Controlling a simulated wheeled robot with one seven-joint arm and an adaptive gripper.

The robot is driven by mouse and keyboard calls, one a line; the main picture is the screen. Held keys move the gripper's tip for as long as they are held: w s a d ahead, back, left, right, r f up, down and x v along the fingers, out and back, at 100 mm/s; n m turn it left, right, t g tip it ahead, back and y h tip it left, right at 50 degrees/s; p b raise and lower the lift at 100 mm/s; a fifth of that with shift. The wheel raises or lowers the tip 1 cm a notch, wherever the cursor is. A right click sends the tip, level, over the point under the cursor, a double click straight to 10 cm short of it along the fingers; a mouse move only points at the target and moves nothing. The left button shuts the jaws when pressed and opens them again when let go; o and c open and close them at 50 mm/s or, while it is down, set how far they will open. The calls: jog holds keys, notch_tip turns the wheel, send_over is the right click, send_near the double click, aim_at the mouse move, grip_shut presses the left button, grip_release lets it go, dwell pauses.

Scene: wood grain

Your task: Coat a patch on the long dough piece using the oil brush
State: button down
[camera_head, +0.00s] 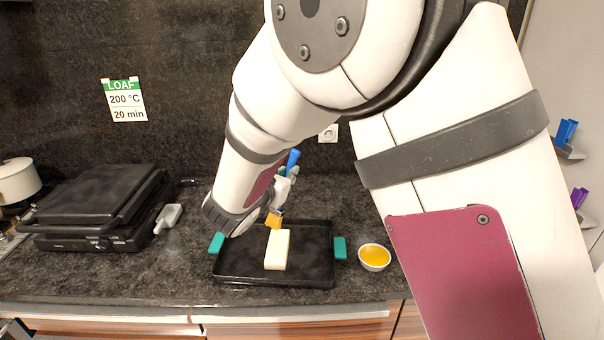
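The long dough piece (277,251) is a pale cream bar lying in a black baking tray (309,268) with teal handles. My gripper (282,189) is above the far end of the dough, partly hidden by my own arm. It is shut on the oil brush, whose blue handle (293,160) sticks up above the fingers. The brush's orange-yellow tip (273,220) points down at the dough's far end. I cannot tell whether it touches the dough. A small white bowl of yellow oil (374,257) stands right of the tray.
A black contact grill (98,205) stands at the left, with a white pot (18,181) beyond it. A sign reading LOAF, 200 °C, 20 min (125,100) is on the back wall. Blue (565,132) and purple (578,198) items sit in holders at the right.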

jog(key=shift+s+f+b, duration=0.2)
jog(key=shift+f+b, duration=0.25)
jog(key=shift+f, duration=0.8)
jog(key=shift+s+f+b, duration=0.2)
jog(key=shift+f+b, duration=0.25)
jog(key=shift+f, duration=0.8)
jog(key=shift+w, duration=0.15)
